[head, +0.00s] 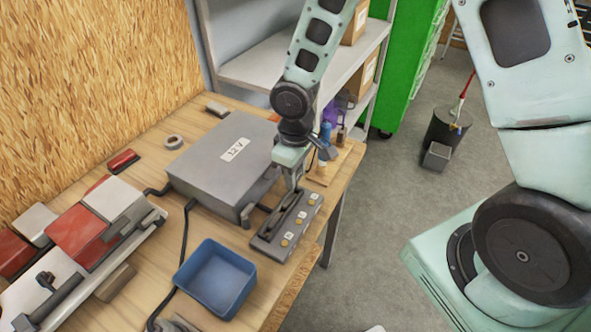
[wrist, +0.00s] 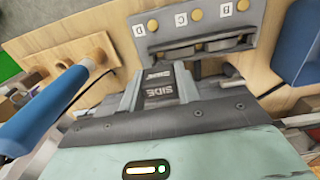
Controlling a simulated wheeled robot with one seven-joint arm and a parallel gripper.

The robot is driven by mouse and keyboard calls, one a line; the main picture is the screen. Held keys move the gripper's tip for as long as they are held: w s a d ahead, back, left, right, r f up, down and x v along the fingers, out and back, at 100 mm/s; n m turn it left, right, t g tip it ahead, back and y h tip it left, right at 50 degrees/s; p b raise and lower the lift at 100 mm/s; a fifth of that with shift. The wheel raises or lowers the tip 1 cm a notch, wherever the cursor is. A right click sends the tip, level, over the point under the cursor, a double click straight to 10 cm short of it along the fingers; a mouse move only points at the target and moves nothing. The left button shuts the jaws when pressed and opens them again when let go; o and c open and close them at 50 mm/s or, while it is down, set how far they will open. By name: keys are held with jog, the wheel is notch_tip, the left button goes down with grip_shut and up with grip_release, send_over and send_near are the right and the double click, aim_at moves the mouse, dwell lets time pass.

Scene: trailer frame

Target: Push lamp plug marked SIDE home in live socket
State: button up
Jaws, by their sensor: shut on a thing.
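A dark plug marked SIDE (wrist: 168,90) sits between the fingers of my gripper (wrist: 160,78) in the wrist view. My gripper is shut on it. The grey socket strip (wrist: 196,30) lies just ahead of the plug, with dark slots, yellow round lamps or buttons and labels that read D, C and one less clear. In the head view my gripper (head: 297,186) points down at the far end of the strip (head: 265,246). The plug's front end is close to the strip; I cannot tell whether or how deep it is inserted. The fingers hide the plug in the head view.
A grey box marked 12V (head: 215,170) stands left of the strip. A blue tray (head: 215,278) is in front. Red and white lamp units (head: 80,235) lie at left. A blue-handled thing (wrist: 45,110) is beside my gripper in the wrist view. The bench's right edge is near.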

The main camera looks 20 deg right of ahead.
jog(key=shift+f, duration=0.1)
dwell(0.4)
jog(key=shift+f, duration=0.25)
jog(key=shift+f+b, duration=0.1)
jog(key=shift+b, duration=0.25)
jog(key=shift+f+b, duration=0.4)
jog(key=shift+f, duration=0.05)
jog(key=shift+f, duration=0.15)
jog(key=shift+f+b, duration=0.45)
jog(key=shift+b, duration=0.05)
jog(key=shift+s+f+b, duration=0.1)
jog(key=shift+f+b, duration=0.35)
jog(key=shift+f, duration=0.1)
dwell(1.0)
jog(key=o, duration=0.8)
